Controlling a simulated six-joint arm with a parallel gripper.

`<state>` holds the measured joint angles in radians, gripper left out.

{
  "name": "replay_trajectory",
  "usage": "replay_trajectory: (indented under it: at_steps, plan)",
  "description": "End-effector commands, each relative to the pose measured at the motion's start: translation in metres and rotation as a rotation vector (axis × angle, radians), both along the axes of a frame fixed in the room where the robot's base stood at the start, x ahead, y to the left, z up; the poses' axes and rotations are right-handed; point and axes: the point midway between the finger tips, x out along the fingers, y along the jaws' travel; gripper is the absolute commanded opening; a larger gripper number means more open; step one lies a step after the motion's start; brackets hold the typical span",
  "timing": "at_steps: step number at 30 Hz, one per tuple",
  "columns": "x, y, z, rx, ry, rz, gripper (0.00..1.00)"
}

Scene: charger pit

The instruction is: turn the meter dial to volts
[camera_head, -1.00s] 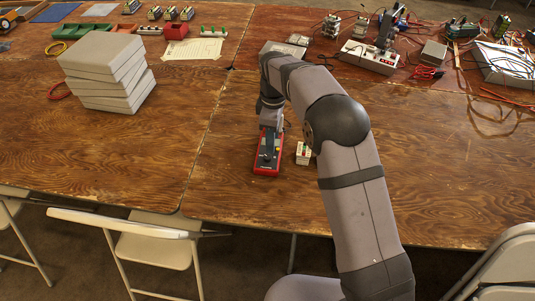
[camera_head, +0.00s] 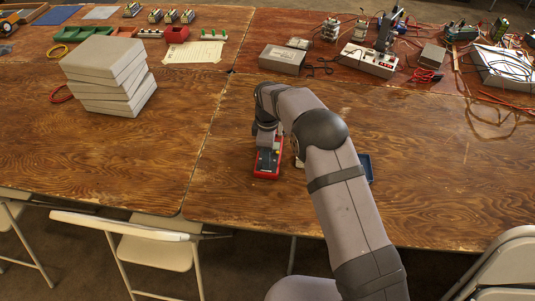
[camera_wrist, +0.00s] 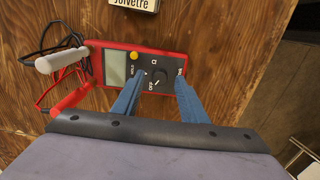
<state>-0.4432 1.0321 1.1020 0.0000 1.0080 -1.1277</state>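The meter (camera_head: 265,171) is red with a dark face and lies flat on the wooden table; my wrist partly covers it in the head view. In the wrist view the meter (camera_wrist: 118,49) shows a grey screen, a yellow button and a dark round dial (camera_wrist: 159,74). Marks including "OFF" and "Ω" sit around the dial; the volts mark and the pointer's setting are not clear to me. My gripper (camera_wrist: 162,77) is open, its two blue fingers apart on either side of the dial in the picture. I cannot tell whether they touch it.
Red and black leads with a pale probe (camera_wrist: 62,61) lie at the meter's screen end. A lettered card (camera_wrist: 136,4) lies beside it. A blue tray (camera_head: 367,168) shows behind my arm. Stacked grey slabs (camera_head: 108,88) stand left; table left of the meter is clear.

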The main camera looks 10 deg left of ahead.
Motion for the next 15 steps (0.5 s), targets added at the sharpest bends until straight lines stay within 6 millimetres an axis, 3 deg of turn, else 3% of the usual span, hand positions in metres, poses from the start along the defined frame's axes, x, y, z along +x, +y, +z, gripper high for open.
replay_trajectory:
  at_steps: [12,15]
  plan:
    - [0.0,0.0,-0.0077,0.0,-0.001,0.0,0.39]
    - [0.0,0.0,-0.0076,0.0,-0.001,0.0,0.15]
